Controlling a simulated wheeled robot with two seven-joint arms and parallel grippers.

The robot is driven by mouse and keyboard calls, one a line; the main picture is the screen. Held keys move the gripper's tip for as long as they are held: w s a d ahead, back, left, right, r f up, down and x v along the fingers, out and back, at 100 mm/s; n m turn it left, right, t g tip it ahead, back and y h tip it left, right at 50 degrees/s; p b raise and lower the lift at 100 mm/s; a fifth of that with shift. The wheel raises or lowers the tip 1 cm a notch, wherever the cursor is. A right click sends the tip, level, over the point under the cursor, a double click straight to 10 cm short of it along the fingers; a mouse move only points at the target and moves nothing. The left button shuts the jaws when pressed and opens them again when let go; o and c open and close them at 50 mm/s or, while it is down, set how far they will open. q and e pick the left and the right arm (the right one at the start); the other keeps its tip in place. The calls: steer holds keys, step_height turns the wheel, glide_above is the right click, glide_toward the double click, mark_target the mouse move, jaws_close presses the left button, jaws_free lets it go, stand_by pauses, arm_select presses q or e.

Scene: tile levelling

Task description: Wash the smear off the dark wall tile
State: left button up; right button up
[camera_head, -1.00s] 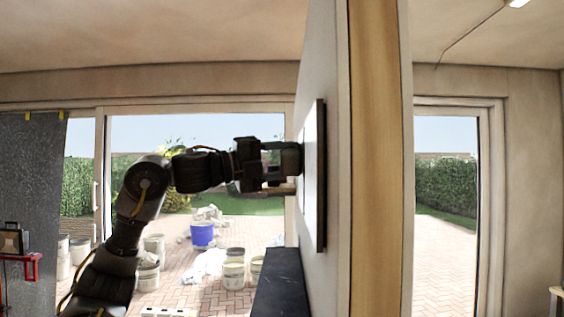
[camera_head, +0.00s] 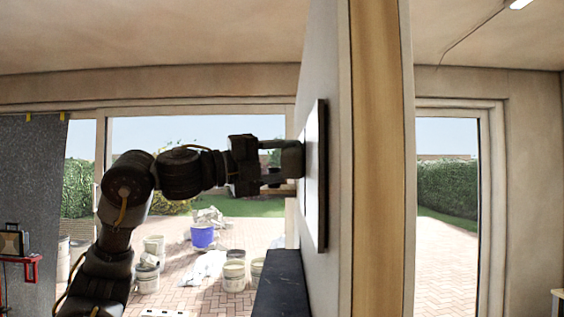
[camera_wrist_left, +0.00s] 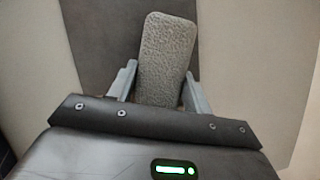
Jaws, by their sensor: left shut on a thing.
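The dark wall tile (camera_head: 314,190) stands nearly edge-on on the pale wall in the head view. In the left wrist view the dark tile (camera_wrist_left: 103,35) lies behind the sponge. My left gripper (camera_head: 272,165) is shut on a grey, rough-textured sponge (camera_head: 292,159) and holds it up against or very close to the tile's face; contact cannot be told. In the left wrist view the sponge (camera_wrist_left: 167,55) stands slightly tilted between the two fingers (camera_wrist_left: 158,88). I see no smear; the sponge and the steep angle hide much of the tile. My right gripper is not in view.
A dark ledge (camera_head: 279,285) runs along the wall below the tile. A wooden wall end (camera_head: 376,160) stands right of it. Buckets (camera_head: 233,275), one blue (camera_head: 202,236), stand on the paving beyond. A red bracket (camera_head: 22,265) is at far left.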

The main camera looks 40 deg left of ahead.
arm_select(q)
steer(key=shift+s+d, duration=0.2)
steer(key=shift+s+a, duration=0.55)
steer(key=shift+a, duration=0.25)
steer(key=shift+s+a, duration=0.6)
steer(key=shift+a, duration=0.2)
steer(key=shift+s+a, duration=0.55)
steer(key=shift+a, duration=0.25)
steer(key=shift+s+a, duration=0.95)
steer(key=shift+a, duration=0.3)
steer(key=shift+w+d, duration=0.1)
